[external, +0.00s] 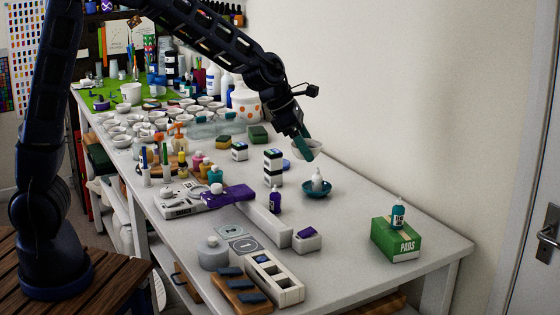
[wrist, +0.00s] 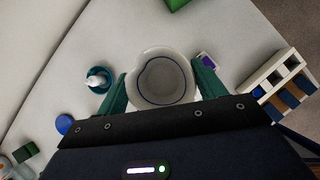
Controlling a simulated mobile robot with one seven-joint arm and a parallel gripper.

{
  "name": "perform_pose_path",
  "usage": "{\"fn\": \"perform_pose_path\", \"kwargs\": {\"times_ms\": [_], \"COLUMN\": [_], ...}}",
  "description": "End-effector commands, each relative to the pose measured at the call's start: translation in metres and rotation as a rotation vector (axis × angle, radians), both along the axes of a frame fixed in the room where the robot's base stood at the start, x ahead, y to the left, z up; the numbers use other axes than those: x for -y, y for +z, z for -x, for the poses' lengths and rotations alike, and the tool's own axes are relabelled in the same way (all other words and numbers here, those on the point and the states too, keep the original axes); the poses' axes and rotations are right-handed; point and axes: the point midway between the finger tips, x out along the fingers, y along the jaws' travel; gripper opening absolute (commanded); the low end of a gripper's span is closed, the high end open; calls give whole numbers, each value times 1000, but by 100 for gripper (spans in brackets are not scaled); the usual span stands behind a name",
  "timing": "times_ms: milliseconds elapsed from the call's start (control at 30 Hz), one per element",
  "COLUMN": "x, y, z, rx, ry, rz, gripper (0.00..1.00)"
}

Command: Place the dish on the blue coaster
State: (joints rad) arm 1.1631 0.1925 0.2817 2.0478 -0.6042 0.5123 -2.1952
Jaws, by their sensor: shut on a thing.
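The dish (wrist: 161,76) is a round white bowl with a dark ring line inside. My gripper (wrist: 160,88) is shut on it in the wrist view, with a green finger on either side. In the external view the dish (external: 317,147) hangs in my gripper (external: 305,147) above the far side of the table near the wall, partly covered by a finger. A round blue disc, which looks like the blue coaster (wrist: 64,123), lies on the table left of my gripper in the wrist view.
A white rack (external: 285,290), a purple bottle (external: 275,199) and a green PADS box (external: 394,240) are further off. Many white cups crowd the table's far end.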

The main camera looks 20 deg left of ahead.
Motion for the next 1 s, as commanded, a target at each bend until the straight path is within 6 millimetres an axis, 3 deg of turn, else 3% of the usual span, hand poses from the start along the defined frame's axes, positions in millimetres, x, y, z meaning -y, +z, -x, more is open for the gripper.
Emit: {"fn": "perform_pose_path", "kwargs": {"times_ms": [167, 467, 800, 1000], "x": [-5, -39, -108, -151], "y": [2, 6, 12, 15], "z": [-31, -151, -284, -343], "rx": [-3, -14, -11, -4], "ry": [50, 238, 448, 547], "rz": [1, 3, 3, 2], "gripper": [46, 46, 46, 46]}}
